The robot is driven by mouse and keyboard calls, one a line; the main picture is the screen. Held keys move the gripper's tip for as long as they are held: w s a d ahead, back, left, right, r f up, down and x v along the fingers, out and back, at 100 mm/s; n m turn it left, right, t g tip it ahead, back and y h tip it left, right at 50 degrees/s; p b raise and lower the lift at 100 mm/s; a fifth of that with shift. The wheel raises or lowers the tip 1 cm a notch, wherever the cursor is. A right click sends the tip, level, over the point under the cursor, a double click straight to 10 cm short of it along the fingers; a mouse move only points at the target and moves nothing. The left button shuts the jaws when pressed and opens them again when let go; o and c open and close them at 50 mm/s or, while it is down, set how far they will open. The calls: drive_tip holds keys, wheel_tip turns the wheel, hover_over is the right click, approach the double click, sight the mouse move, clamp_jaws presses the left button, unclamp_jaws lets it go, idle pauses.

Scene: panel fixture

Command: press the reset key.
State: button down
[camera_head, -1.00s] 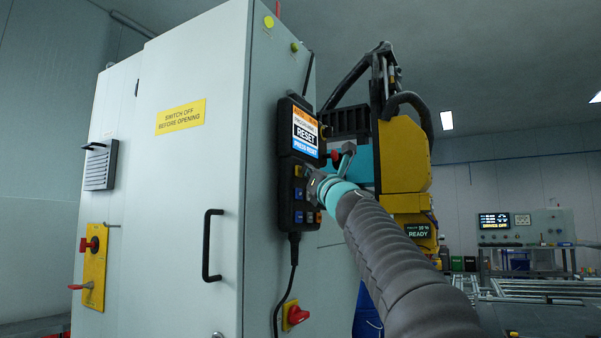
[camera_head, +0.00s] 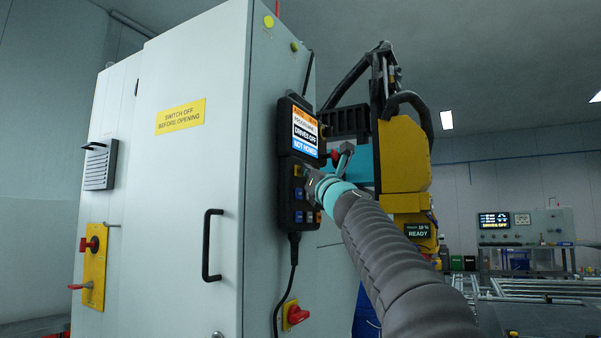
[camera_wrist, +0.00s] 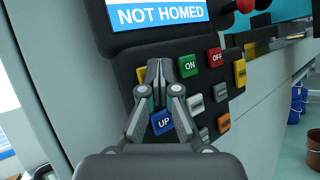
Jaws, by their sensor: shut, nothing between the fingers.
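The black pendant (camera_head: 297,165) hangs on the cabinet's side. Its screen (camera_head: 306,135) reads "DRIVES OFF" and "NOT HOMED". In the wrist view I see a green ON key (camera_wrist: 188,66), a red OFF key (camera_wrist: 216,57), a blue UP key (camera_wrist: 163,121), a yellow key (camera_wrist: 239,73) at right and several others. Another yellow key (camera_wrist: 141,74) is partly hidden behind my fingertips. No key's label reads as reset. My gripper (camera_wrist: 160,68) is shut and empty, its tips at the keypad's upper left, left of ON. I cannot tell whether they touch a key.
A red mushroom knob (camera_wrist: 244,5) sits at the pendant's upper right. A red rotary switch (camera_head: 297,314) is on the cabinet (camera_head: 190,200) below it. The yellow machine (camera_head: 404,170) stands behind my arm. Blue buckets (camera_wrist: 298,100) stand on the floor at right.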

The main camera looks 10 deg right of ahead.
drive_tip(key=shift+s+d, duration=0.45)
drive_tip(key=shift+d, duration=0.15)
drive_tip(key=s+d, duration=0.1)
drive_tip(key=d, duration=0.1)
drive_tip(key=s+d, duration=0.2)
drive_tip(key=shift+b, duration=0.35)
idle(0.9)
